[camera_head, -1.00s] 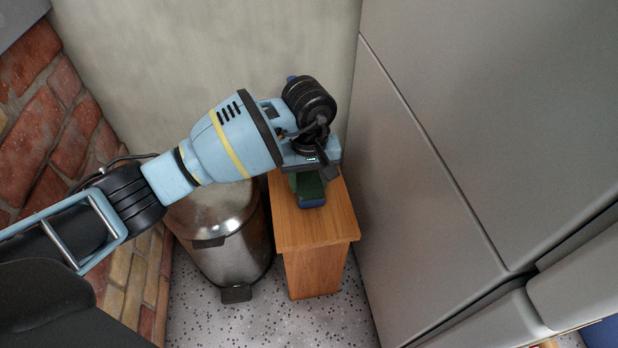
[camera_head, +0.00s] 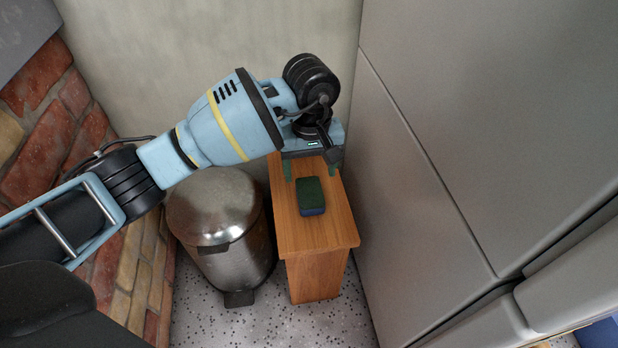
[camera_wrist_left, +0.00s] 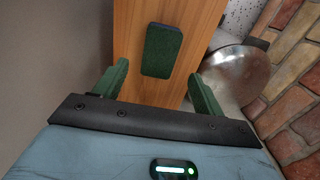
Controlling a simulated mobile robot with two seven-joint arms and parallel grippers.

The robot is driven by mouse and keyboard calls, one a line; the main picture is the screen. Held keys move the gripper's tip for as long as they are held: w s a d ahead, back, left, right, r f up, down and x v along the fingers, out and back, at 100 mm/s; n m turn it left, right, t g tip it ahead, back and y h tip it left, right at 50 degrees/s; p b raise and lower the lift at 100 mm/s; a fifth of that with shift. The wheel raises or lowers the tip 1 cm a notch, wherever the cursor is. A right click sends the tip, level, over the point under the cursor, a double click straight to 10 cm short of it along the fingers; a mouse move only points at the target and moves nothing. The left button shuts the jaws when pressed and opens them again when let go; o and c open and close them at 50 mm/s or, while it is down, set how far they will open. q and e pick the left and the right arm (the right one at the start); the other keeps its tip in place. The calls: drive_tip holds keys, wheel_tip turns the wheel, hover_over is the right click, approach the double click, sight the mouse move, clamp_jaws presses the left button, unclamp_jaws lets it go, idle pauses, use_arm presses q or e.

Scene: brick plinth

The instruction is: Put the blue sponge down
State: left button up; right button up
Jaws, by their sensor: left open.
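The sponge (camera_head: 311,196) lies flat on the top of a small wooden stand (camera_head: 326,229). Its upper face is dark green and its near side is blue. In the left wrist view the sponge (camera_wrist_left: 161,50) lies on the wood (camera_wrist_left: 205,22), ahead of the fingers and between their lines. My left gripper (camera_head: 314,174) is open and empty, with its green fingers apart, just behind the sponge in the head view. The fingers also show in the left wrist view (camera_wrist_left: 157,82), clear of the sponge. My right gripper is in neither view.
A metal pedal bin (camera_head: 218,222) stands close to the left of the stand. A brick wall (camera_head: 75,120) is farther left. Tall grey cabinet doors (camera_head: 440,130) stand close on the right. A plain wall (camera_head: 200,50) is behind. Speckled floor (camera_head: 280,322) is clear in front.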

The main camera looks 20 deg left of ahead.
sight(310, 192)
use_arm(q)
wheel_tip(310, 192, up, 6)
drive_tip(key=shift+f+p, duration=0.25)
drive_tip(key=shift+p, duration=0.35)
